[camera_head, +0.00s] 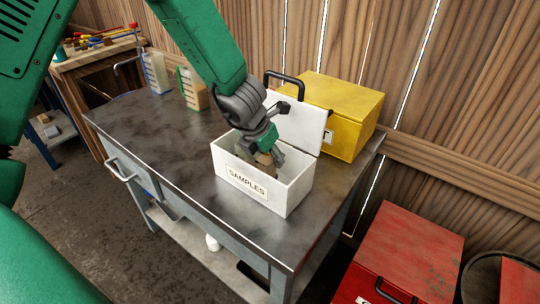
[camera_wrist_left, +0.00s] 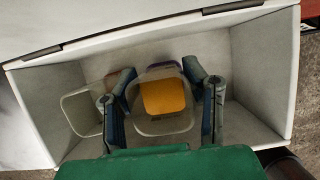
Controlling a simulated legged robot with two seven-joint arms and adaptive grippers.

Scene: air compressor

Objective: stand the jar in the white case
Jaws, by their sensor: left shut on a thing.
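The white case (camera_head: 292,197) labelled "SAMPLES" stands open on the metal workbench, its lid tilted up at the back. My left gripper (camera_head: 267,155) reaches down into the case from above. In the left wrist view the gripper (camera_wrist_left: 163,108) is shut on the jar (camera_wrist_left: 163,121), a clear vessel with an orange patch seen from above. The jar is inside the case walls, near the middle. The jar's base is hidden, so I cannot tell whether it touches the case floor. My right gripper is not in view.
Another clear container (camera_wrist_left: 80,108) is in the case, left of the jar in the wrist view. A yellow box (camera_head: 345,105) stands behind the case. Two racks stand at the bench's back left. The bench top (camera_head: 165,135) left of the case is clear.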

